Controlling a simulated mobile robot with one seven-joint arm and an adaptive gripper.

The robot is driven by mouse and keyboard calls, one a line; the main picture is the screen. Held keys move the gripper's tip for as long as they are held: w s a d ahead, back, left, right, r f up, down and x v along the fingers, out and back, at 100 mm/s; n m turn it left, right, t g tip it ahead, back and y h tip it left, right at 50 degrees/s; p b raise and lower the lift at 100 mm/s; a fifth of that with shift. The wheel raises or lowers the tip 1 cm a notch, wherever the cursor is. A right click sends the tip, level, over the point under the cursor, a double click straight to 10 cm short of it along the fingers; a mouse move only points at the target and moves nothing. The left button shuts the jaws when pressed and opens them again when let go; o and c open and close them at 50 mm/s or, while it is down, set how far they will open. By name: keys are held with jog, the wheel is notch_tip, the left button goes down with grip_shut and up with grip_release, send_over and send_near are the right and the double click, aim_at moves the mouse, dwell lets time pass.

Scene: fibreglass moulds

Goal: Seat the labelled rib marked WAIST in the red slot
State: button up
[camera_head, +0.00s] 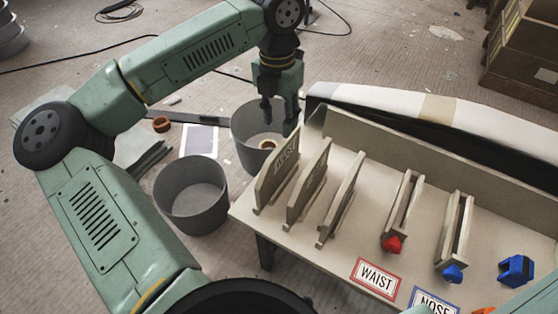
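Three beige ribs stand upright side by side on the left part of the bench: a left rib (272,186), a middle rib (305,190) and a right rib (340,200). The left rib bears raised lettering, and the middle one seems to; I cannot read either surely. A slot holder with a red block at its front end, the red slot (403,203), stands right of them and looks empty. A red-framed WAIST card (376,278) lies in front of it. My gripper (279,118) is open and empty, pointing down beyond the left rib, apart from it.
A similar slot with a blue block (456,228) stands right of the red one, with a NOSE card (436,301) in front. A blue clamp-like part (516,271) sits farther right. Grey bins (191,197) (243,138) stand left of the bench (300,248). A low wall (430,155) runs behind.

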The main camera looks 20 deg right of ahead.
send_over(279, 148)
jog(key=f, duration=0.4)
jog(key=shift+a+f, duration=0.15)
jog(key=shift+a, duration=0.05)
jog(key=shift+d+f+p, duration=0.15)
jog(key=shift+f+p, duration=0.15)
jog(key=shift+f, duration=1.35)
jog(key=shift+d+f+p, duration=0.1)
jog(key=shift+f+p, duration=0.15)
jog(key=shift+f, duration=1.35)
jog(key=shift+c, duration=0.6)
grip_shut()
